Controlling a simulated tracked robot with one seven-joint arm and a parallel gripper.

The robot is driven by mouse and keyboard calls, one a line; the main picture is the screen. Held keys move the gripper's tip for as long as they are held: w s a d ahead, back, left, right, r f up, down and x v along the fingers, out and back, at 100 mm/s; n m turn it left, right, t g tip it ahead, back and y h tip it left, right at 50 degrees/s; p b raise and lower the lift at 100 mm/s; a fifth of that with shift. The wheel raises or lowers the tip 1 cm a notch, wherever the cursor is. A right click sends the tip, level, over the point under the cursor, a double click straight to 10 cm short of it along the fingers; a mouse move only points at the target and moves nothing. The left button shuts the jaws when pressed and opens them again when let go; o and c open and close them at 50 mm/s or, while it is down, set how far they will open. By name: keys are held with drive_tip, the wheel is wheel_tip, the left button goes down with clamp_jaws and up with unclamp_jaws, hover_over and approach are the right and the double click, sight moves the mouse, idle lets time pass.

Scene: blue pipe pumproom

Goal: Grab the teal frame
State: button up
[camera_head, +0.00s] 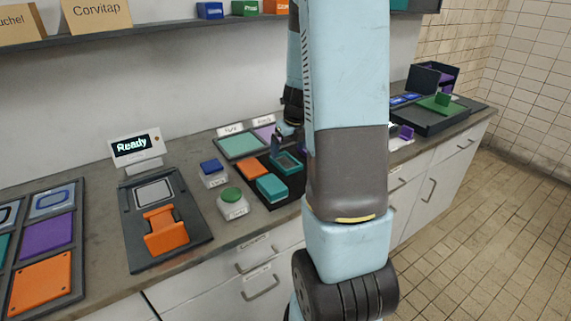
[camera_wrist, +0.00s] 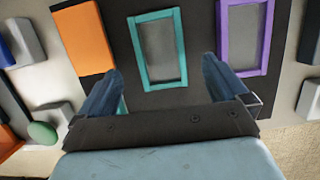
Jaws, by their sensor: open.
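The teal frame (camera_wrist: 138,52) is a hollow rectangle lying flat on a dark panel in the wrist view. It also shows in the head view (camera_head: 296,171), partly behind my arm. My gripper (camera_wrist: 162,66) is open and empty. In the wrist view, one finger is to the left of the frame's near end and the other to its right. The frame's near end reaches in between the fingertips in the picture. I cannot tell how far above the panel the fingertips are.
A purple frame (camera_wrist: 223,36) lies right of the teal frame, and an orange block (camera_wrist: 84,38) lies to its left. A solid teal block (camera_head: 271,188) sits nearby on the panel. Blue (camera_head: 212,168) and green (camera_head: 231,196) buttons stand to the left. A shelf (camera_head: 150,28) runs above the counter.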

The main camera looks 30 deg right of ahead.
sight(286, 160)
drive_tip(key=shift+x, duration=2.75)
drive_tip(key=shift+c, duration=0.2)
drive_tip(key=shift+d, duration=0.1)
drive_tip(key=c, duration=1.1)
